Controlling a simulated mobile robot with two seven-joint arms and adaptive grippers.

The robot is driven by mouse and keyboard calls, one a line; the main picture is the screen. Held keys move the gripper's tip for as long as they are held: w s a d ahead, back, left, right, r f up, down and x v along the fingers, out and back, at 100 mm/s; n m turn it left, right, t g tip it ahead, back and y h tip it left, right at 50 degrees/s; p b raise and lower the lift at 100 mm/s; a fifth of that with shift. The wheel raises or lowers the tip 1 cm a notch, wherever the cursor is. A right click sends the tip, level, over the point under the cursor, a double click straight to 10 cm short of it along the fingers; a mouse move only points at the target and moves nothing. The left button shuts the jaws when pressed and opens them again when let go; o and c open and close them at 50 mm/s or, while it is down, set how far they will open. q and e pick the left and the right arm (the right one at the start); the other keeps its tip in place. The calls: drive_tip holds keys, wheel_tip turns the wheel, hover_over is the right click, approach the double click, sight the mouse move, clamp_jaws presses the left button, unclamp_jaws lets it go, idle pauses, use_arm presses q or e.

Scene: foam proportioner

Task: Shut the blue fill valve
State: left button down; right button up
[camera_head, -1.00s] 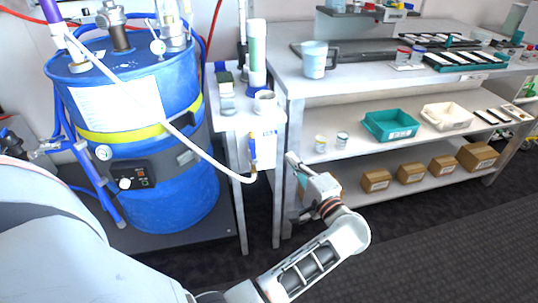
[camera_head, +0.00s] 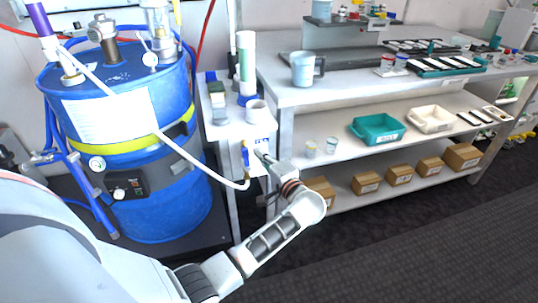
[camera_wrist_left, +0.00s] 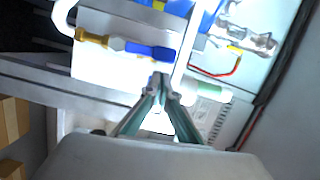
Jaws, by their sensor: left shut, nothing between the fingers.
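The blue fill valve (camera_head: 245,156) sits on the front of the small white stand, its blue lever upright above a brass body and a curved white hose. In the left wrist view the blue lever (camera_wrist_left: 150,50) lies across the upper middle, with the brass fitting to its left. My left gripper (camera_head: 259,154) is just right of the valve in the head view. Its fingertips (camera_wrist_left: 161,78) are together and empty, close below the lever in the wrist view; I cannot tell if they touch it. My right gripper is not in view.
A blue drum (camera_head: 130,130) with hoses stands left of the stand. A cup (camera_head: 257,111) and a tall cylinder (camera_head: 246,62) are on the stand. To the right, a grey workbench (camera_head: 400,85) holds a mug, trays and boxes. Dark floor lies open in front.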

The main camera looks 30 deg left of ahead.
use_arm(q)
drive_tip(key=shift+s+a+f, duration=0.15)
drive_tip(key=shift+s+a, duration=0.2)
drive_tip(key=shift+s, duration=0.1)
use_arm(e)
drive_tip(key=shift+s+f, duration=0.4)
